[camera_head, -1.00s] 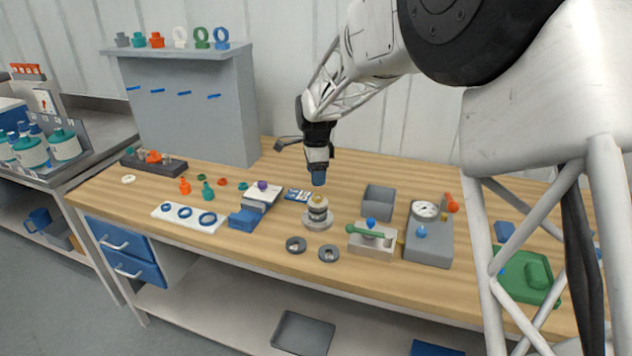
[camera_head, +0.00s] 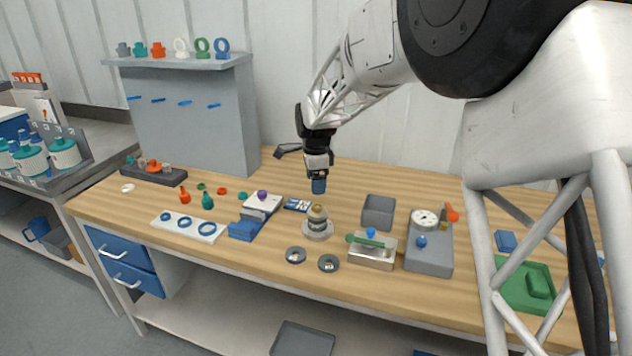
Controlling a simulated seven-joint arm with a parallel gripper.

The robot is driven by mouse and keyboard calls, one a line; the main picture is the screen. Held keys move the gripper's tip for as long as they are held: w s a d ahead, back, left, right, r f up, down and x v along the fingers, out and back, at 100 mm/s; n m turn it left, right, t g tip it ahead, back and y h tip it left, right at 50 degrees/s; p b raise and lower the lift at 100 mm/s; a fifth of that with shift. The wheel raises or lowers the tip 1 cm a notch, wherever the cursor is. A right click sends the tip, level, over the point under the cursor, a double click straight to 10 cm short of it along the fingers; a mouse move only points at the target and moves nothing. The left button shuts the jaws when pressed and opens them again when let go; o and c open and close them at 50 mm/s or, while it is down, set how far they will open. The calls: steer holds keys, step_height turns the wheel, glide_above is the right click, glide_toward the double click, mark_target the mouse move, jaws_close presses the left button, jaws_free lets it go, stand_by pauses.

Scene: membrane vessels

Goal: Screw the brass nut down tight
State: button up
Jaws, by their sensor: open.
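The brass nut (camera_head: 319,210) shows as a small gold-brown piece at the top of a short stack of round parts. The stack stands upright on a round grey base (camera_head: 318,231) near the middle of the bench. My gripper (camera_head: 318,187), with blue fingertips, points down just above the nut, with a small gap between them. It is open and holds nothing that I can see. The nut's thread and how far down it sits are too small to tell.
A grey open bin (camera_head: 379,212), a metal block with a green-handled tool (camera_head: 372,250) and a gauge box (camera_head: 429,250) stand to the right. A blue-and-white card (camera_head: 297,204) and stepped blocks (camera_head: 256,212) are to the left.

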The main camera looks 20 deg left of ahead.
steer(key=o, duration=0.3)
steer(key=shift+f+m, duration=0.15)
steer(key=shift+m, duration=0.15)
steer(key=shift+o, duration=0.2)
step_height(320, 180, down, 2)
steer(key=m, duration=0.6)
steer(key=shift+w+d+f, duration=0.1)
steer(key=shift+d+f, duration=0.05)
steer(key=shift+f, duration=0.05)
step_height(320, 180, down, 2)
steer(key=m, duration=0.6)
steer(key=shift+d+f, duration=0.1)
